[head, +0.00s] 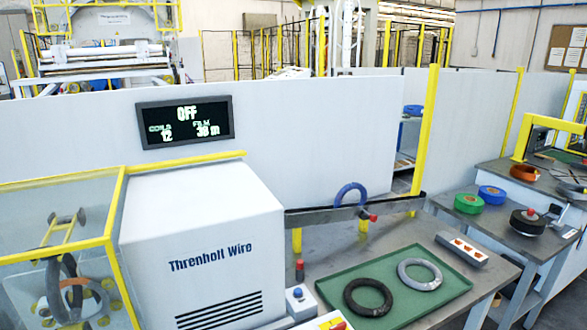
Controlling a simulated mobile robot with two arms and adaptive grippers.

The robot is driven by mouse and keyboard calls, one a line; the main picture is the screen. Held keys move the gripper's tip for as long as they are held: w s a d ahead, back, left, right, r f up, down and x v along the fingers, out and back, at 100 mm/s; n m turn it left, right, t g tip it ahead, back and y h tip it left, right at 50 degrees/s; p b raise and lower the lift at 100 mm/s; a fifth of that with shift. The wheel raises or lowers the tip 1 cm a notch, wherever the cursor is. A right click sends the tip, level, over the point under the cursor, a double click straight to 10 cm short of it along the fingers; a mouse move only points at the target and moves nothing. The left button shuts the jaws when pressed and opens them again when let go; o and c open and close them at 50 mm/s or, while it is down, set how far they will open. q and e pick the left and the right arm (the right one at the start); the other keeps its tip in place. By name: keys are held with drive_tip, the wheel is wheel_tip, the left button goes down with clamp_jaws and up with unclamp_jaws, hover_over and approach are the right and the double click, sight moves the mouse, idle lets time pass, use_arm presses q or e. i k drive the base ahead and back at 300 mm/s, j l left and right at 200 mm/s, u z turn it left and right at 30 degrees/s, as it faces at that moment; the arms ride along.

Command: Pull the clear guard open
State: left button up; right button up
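The clear guard (112,215) is a see-through box with a yellow frame at the left, beside the white machine housing (205,235) marked "Threnholt Wire". Its panels appear to be in place, but its near and left edges run out of the picture, so I cannot tell fully whether it is shut. Through it show a short yellow bar with dark ends (62,230) and dark and orange-brown ring parts (75,295). I cannot tell whether the bar is on the guard or behind it. Neither of my grippers is in view.
A display (186,121) reads "OFF". A green mat (328,285) on the bench holds a black coil (347,297) and a grey coil (401,273). A blue ring (350,187) stands behind. A red-topped post (300,270) and a blue button box (299,301) stand beside the housing.

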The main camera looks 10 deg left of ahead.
sight(105, 240)
drive_tip(key=u, duration=1.95)
drive_tip(key=i+j+z, duration=0.1)
drive_tip(key=i, duration=0.3)
